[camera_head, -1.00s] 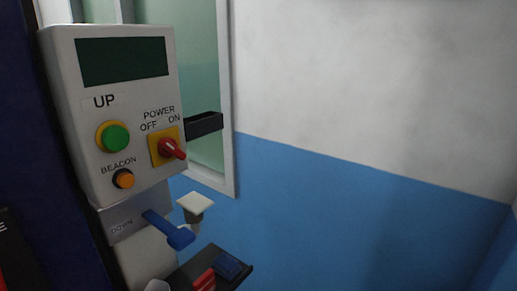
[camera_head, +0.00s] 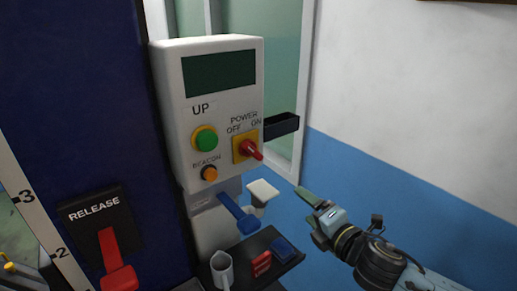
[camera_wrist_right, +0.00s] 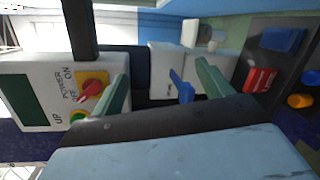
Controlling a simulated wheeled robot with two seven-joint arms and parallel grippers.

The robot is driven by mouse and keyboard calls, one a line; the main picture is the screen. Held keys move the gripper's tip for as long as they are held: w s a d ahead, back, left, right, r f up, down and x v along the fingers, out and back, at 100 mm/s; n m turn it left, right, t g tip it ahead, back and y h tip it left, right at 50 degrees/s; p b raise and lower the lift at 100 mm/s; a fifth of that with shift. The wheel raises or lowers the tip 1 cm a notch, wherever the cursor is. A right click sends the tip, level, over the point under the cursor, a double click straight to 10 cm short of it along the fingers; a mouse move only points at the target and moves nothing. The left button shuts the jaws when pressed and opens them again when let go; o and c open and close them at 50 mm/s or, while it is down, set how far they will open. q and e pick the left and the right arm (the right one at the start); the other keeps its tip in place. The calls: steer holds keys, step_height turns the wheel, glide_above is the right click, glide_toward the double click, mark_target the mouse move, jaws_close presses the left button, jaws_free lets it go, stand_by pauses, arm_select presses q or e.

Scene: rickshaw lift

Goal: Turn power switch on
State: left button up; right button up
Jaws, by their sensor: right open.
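The power switch (camera_head: 248,148) is a red knob on a yellow plate on the white control box, below the labels POWER, OFF and ON. Its knob slants down to the right; I cannot tell which label it is set to. In the right wrist view the switch (camera_wrist_right: 92,90) shows just left of one finger. My right gripper (camera_head: 311,208) is to the right of and below the box, apart from it. It is open and empty, with its green fingers spread in the wrist view (camera_wrist_right: 163,75). My left gripper is not in view.
The control box (camera_head: 215,115) also has a green UP button (camera_head: 205,139) and an orange BEACON button (camera_head: 209,174). A red RELEASE lever (camera_head: 112,255) is at left.

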mark_target(255, 155)
steer(key=s+a+r+n+y+p, duration=0.3)
steer(key=s+r+n, duration=0.35)
steer(key=r, duration=0.55)
steer(key=x, duration=0.8)
steer(key=a+x, duration=0.1)
steer(key=x, duration=0.4)
steer(key=shift+s+a+r+p, duration=0.1)
steer(key=shift+s+r+p, duration=0.1)
steer(key=shift+s+p, duration=0.25)
steer(key=c, duration=1)
steer(key=shift+m, duration=0.25)
